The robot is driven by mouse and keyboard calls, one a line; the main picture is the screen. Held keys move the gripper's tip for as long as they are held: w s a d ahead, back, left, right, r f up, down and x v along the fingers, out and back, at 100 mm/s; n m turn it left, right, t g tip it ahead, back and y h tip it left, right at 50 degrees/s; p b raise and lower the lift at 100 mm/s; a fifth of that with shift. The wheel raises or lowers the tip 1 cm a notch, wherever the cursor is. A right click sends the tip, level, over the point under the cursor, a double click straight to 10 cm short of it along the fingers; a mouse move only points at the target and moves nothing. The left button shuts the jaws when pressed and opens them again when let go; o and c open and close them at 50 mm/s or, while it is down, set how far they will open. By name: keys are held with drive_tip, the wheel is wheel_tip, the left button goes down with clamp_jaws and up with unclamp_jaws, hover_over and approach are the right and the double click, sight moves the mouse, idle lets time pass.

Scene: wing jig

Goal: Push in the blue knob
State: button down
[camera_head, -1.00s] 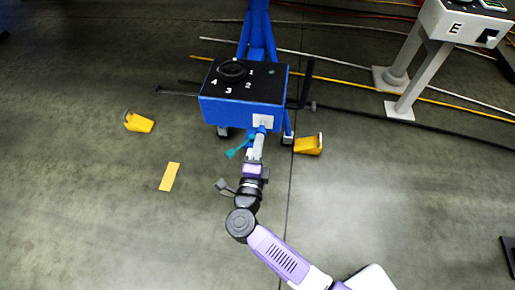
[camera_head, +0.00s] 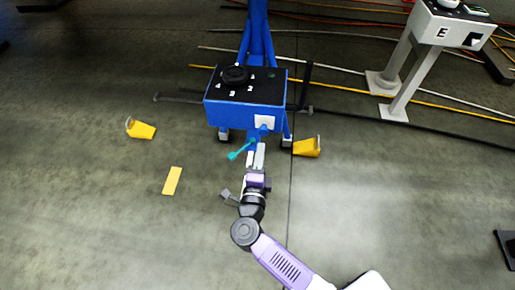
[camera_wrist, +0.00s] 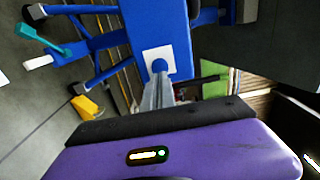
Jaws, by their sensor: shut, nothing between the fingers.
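The blue box (camera_head: 228,114) on a blue stand has a white square plate on its front face, and the blue knob (camera_head: 264,127) sits on this plate. In the wrist view the blue knob (camera_wrist: 159,66) is round, at the plate's lower middle. My gripper (camera_head: 257,147) is in front of and below the plate in the head view, apart from the box. In the wrist view my gripper (camera_wrist: 161,78) has its fingers together and empty, their tips lined up with the knob and overlapping its lower edge. I cannot tell how far the knob stands out.
A teal lever (camera_head: 240,150) sticks out left of my fingers. Yellow wedges (camera_head: 141,130) (camera_head: 307,147) lie on either side of the stand, and a yellow strip (camera_head: 172,181) is on the floor. A grey stand (camera_head: 405,80) is at right. Cables cross behind; the near floor is clear.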

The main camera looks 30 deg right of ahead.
drive_tip(key=p+v, duration=0.1)
drive_tip(key=v, duration=0.8)
drive_tip(key=shift+s+a+p, duration=0.15)
drive_tip(key=shift+p, duration=0.25)
